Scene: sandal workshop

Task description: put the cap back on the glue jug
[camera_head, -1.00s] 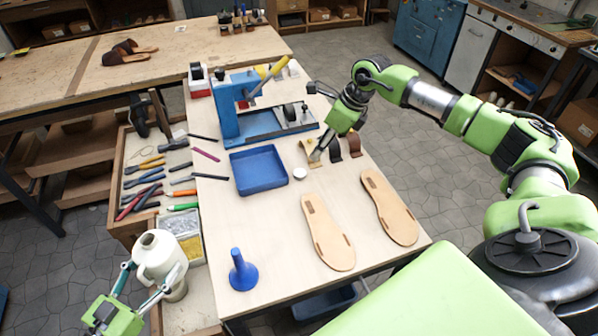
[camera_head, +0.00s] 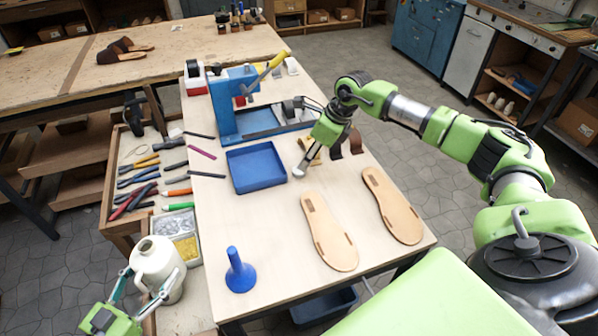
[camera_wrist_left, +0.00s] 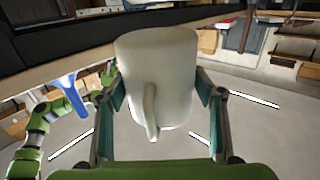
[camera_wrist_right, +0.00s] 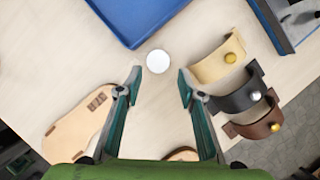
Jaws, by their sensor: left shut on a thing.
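The glue jug (camera_head: 155,258), cream with an open dark mouth, is held upright beside the workbench's front left corner. My left gripper (camera_head: 148,283) is shut on it, with one finger on each side in the left wrist view (camera_wrist_left: 158,88). The jug's handle (camera_wrist_left: 151,112) points toward my left wrist camera. A small round white cap (camera_head: 298,172) lies on the bench by the blue tray's right corner. My right gripper (camera_head: 303,165) is at the cap. In the right wrist view its fingers (camera_wrist_right: 158,82) are wide apart, with the cap (camera_wrist_right: 158,61) just beyond the gap between their tips.
The blue tray (camera_head: 229,175) is left of the cap. Leather straps (camera_wrist_right: 226,58) stand close to the right. Two sandal soles (camera_head: 327,232) and a blue funnel (camera_head: 239,272) occupy the front. A blue press (camera_head: 224,105) stands behind. Bare wood lies between funnel and tray.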

